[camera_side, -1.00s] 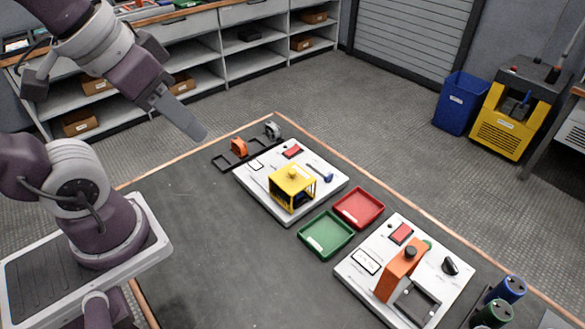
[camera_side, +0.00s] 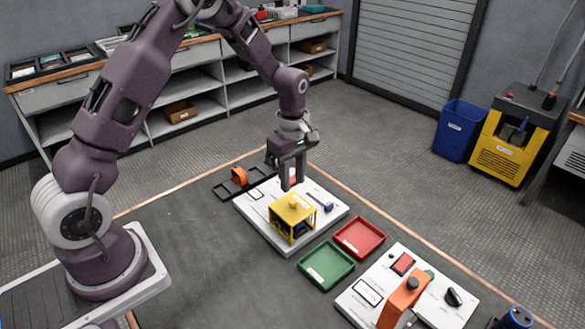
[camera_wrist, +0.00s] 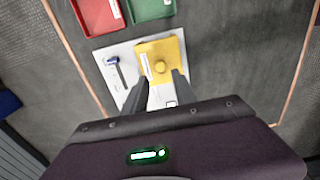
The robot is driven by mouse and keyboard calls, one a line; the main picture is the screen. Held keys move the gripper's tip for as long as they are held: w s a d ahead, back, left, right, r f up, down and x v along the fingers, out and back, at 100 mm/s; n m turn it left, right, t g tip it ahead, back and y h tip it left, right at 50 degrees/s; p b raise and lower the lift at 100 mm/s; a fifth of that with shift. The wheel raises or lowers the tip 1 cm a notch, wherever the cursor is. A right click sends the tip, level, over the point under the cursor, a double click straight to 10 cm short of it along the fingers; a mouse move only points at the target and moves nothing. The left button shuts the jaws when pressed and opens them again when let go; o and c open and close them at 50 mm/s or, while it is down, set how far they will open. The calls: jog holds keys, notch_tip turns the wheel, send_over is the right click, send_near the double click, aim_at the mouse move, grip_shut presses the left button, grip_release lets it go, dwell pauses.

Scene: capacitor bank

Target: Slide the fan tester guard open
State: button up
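A yellow box-shaped guard (camera_side: 293,210) with a round yellow knob (camera_side: 293,201) on top stands on a white panel (camera_side: 249,222). A dark part shows inside its open side. In the wrist view the guard (camera_wrist: 158,54) and its knob (camera_wrist: 160,67) lie beyond my fingers, roughly in line with the gap between them. My gripper (camera_side: 291,187) points down above the far part of the panel, behind the guard and apart from the knob. In the wrist view my gripper (camera_wrist: 158,82) has its two fingers spread with nothing between them. It hides the panel's red switch in part.
A blue-handled lever (camera_side: 327,207) sits right of the guard. Red (camera_side: 358,238) and green (camera_side: 325,266) trays lie in front of the panel. A second white panel (camera_side: 362,292) carries an orange block (camera_side: 402,300). A black rack (camera_side: 225,191) holds an orange part (camera_side: 239,176).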

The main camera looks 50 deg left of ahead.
aim_at(293, 200)
jog(key=shift+f, duration=2.95)
grip_shut()
jog(key=a, duration=1)
dwell(0.3)
jog(key=shift+o, duration=0.2)
grip_release()
notch_tip(293, 200, up, 7)
dwell(0.4)
